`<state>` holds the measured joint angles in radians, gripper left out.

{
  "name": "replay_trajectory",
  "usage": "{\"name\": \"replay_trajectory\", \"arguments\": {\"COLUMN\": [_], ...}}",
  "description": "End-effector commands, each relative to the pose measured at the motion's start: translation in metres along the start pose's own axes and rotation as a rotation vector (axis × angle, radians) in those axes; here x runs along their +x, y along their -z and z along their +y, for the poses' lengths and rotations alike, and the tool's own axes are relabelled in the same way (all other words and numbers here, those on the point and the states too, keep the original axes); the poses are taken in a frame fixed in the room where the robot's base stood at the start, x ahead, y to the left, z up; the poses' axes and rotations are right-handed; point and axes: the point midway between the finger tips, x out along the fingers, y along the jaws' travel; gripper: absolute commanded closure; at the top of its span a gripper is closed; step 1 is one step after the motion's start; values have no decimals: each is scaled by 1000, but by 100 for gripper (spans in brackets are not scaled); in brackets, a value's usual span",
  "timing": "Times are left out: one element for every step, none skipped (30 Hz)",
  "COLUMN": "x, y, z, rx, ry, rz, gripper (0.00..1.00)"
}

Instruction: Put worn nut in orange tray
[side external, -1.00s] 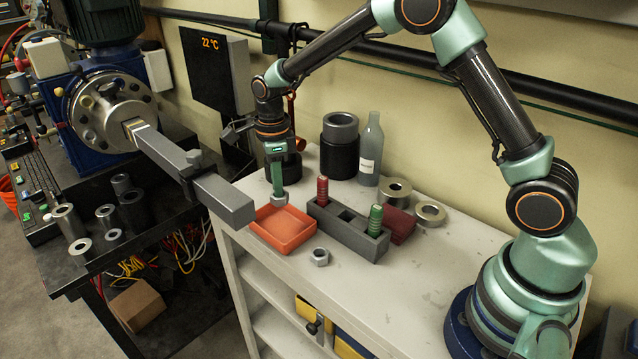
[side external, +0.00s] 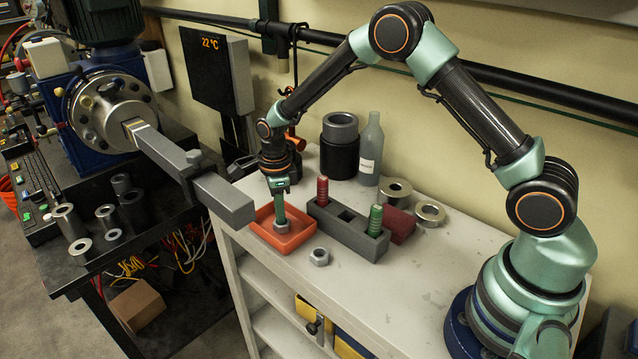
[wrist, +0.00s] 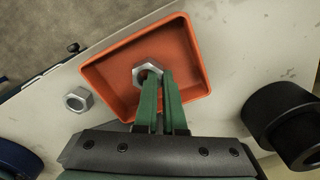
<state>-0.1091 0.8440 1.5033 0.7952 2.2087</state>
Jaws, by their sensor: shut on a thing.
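The orange tray (side external: 262,233) lies on the white bench top; it also shows in the wrist view (wrist: 185,42). My gripper (side external: 281,222) points down inside the tray with its green fingers shut on a grey hex nut (side external: 282,227). In the wrist view the nut (wrist: 147,68) is at the fingertips, within the tray walls. I cannot tell whether it touches the tray floor. A second grey hex nut (side external: 320,256) lies on the bench in front of the tray; it also shows in the wrist view (wrist: 78,99). I cannot tell from the surfaces which nut is worn.
A dark grey block (side external: 345,232) holding a red and a green threaded stud stands right of the tray. Behind are a black cylinder with a grey ring (side external: 340,145) and a bottle (side external: 370,150). A grey bar (side external: 222,197) juts toward the tray from the left.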

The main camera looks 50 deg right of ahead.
Motion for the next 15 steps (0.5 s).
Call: {"name": "replay_trajectory", "arguments": {"x": [2, 2, 2, 2, 2, 2, 2, 2, 2, 2, 2, 2, 1, 0, -1], "y": [0, 0, 0, 0, 0, 0, 0, 0, 0, 0, 0, 0, 0, 0, 0], "z": [0, 0, 0, 0, 0, 0, 0, 0, 0, 0, 0, 0, 0, 0, 0], "rx": [0, 0, 0, 0, 0, 0, 0, 0, 0, 0, 0, 0, 0, 0, 0], "ry": [0, 0, 0, 0, 0, 0, 0, 0, 0, 0, 0, 0, 0, 0, 1], "rz": [0, 0, 0, 0, 0, 0, 0, 0, 0, 0, 0, 0, 0, 0, 0], "gripper": [100, 89, 74, 63, 63, 63, 63, 63, 63, 63, 63, 63, 63, 63, 63]}}
